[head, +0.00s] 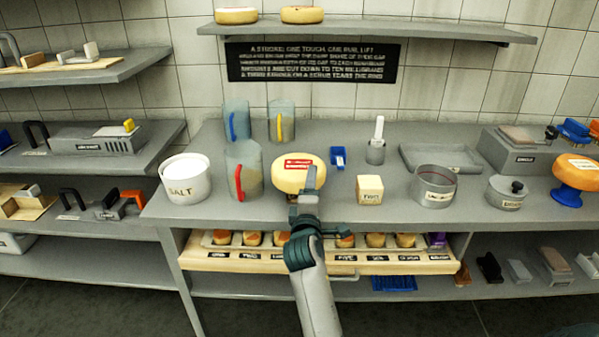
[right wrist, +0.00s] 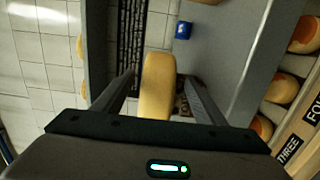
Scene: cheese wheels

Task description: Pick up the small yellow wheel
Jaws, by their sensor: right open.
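A pale yellow wheel (head: 290,178) with a red label is at the middle of the grey counter. My right gripper (head: 308,190) is at its front right edge and hides part of its rim. In the right wrist view the wheel (right wrist: 157,82) stands between the two open fingers of my right gripper (right wrist: 162,92). My left gripper is not in view.
A red-handled jug (head: 243,172) is close left of the wheel. A small blue item (head: 338,157) and a cream block (head: 369,190) are to its right. Below, an open wooden drawer (head: 209,262) holds several small orange-topped wheels. A shelf (head: 400,30) hangs above.

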